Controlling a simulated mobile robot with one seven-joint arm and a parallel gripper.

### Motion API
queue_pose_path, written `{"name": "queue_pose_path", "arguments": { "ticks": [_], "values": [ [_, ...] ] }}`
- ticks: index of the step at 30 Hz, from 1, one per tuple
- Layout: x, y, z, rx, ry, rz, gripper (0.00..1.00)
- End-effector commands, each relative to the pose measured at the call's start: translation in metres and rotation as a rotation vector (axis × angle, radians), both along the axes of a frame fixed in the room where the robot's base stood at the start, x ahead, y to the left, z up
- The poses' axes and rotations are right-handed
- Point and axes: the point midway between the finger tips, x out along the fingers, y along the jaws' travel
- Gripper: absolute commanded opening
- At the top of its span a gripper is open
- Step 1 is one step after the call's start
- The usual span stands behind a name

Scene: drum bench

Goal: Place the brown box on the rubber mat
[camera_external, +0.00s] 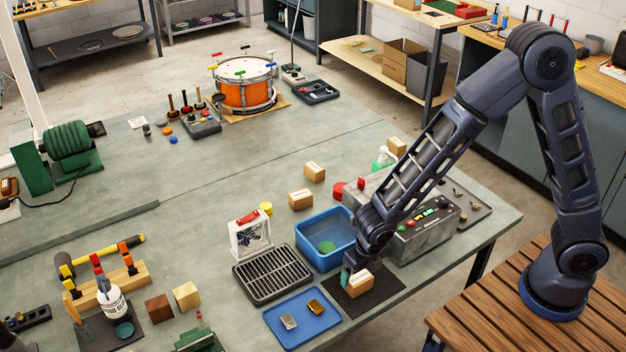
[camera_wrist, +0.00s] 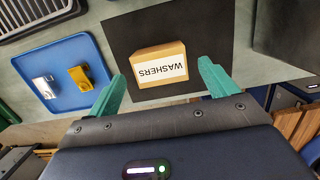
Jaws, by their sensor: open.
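A small brown box (camera_external: 360,283) with a white label sits on the black rubber mat (camera_external: 385,291) at the bench's front edge. In the wrist view the same box (camera_wrist: 159,66), labelled WASHERS, lies within the outline of the mat (camera_wrist: 213,28) and appears to rest on it. My gripper (camera_external: 350,277) is low at the box in the external view. In the wrist view its teal fingers (camera_wrist: 160,82) are open, one to each side of the box's near end, with visible gaps. The finger contact with the mat is hidden.
A blue tray (camera_external: 275,327) with two small metal blocks lies left of the mat. A blue bin (camera_external: 313,238) and a dark grate (camera_external: 262,281) stand behind. A grey control box (camera_external: 425,240) stands right. Other small brown boxes (camera_external: 300,199) sit farther back.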

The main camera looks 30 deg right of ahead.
Motion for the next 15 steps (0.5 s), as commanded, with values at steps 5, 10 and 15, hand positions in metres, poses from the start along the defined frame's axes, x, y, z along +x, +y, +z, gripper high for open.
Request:
{"name": "queue_pose_path", "arguments": {
  "ticks": [5, 10, 15],
  "values": [
    [-0.004, 0.0, 0.035, 0.003, -0.002, -0.003, 0.85],
    [-0.009, 0.0, 0.061, 0.001, -0.001, -0.002, 0.85],
    [-0.011, 0.0, 0.078, 0.0, -0.001, -0.002, 0.85]
  ]
}}
